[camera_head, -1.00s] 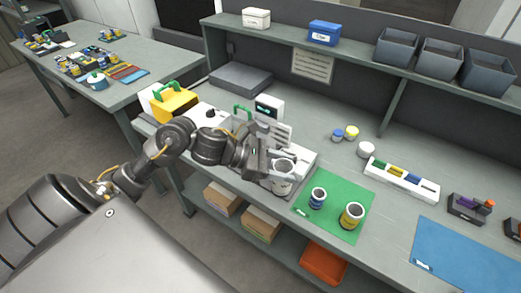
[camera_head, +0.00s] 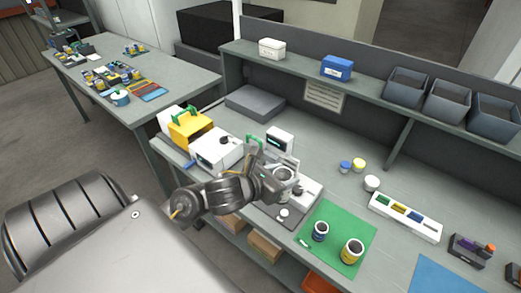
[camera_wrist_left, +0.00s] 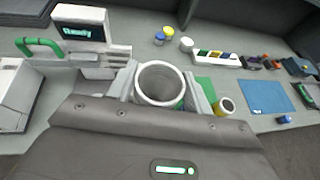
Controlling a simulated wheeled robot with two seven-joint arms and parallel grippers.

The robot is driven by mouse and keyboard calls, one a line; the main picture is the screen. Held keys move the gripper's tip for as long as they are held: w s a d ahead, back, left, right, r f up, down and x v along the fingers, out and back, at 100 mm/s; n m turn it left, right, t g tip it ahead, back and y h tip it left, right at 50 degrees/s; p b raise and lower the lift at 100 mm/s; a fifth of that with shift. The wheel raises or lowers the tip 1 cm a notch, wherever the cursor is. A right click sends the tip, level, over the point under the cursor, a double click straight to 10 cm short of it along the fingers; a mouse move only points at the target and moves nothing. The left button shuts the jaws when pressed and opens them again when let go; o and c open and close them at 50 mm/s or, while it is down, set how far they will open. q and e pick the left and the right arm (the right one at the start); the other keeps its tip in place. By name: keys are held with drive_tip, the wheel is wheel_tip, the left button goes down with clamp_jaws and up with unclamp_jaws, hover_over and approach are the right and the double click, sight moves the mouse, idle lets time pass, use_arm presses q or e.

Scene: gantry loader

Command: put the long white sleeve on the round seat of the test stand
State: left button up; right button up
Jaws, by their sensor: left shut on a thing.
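My left gripper (camera_head: 277,184) is shut on the long white sleeve (camera_head: 284,174). The sleeve's open round top faces up between the two fingers in the left wrist view (camera_wrist_left: 161,82). The sleeve is over the base of the test stand (camera_head: 311,196), close in front of its upright and small display (camera_head: 280,140). The gripper and sleeve hide the round seat. I cannot tell whether the sleeve's lower end touches the stand. My right gripper is not in view.
A green mat (camera_head: 337,217) to the right carries a blue-banded sleeve (camera_head: 320,231) and a yellow-banded sleeve (camera_head: 352,251). A white rack (camera_head: 405,216) and several small caps lie behind. A white box (camera_head: 217,150) stands left of the stand.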

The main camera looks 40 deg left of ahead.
use_arm(q)
drive_tip(key=shift+s+a+y, duration=0.2)
drive_tip(key=shift+s+y, duration=0.1)
drive_tip(key=shift+y, duration=0.1)
drive_tip(key=w+a+f+b, duration=0.3)
drive_tip(key=a+f+b, duration=0.2)
drive_tip(key=a+f, duration=0.1)
drive_tip(key=w+a+f+b, duration=0.4)
drive_tip(key=a+f+b, duration=0.2)
drive_tip(key=f, duration=0.1)
drive_tip(key=shift+a+f+n+b, duration=0.15)
drive_tip(key=shift+a+n+b, duration=0.15)
drive_tip(key=shift+n, duration=0.1)
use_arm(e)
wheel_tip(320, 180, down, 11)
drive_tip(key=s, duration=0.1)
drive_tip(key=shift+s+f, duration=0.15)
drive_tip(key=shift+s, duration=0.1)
use_arm(q)
drive_tip(key=shift+f, duration=0.1)
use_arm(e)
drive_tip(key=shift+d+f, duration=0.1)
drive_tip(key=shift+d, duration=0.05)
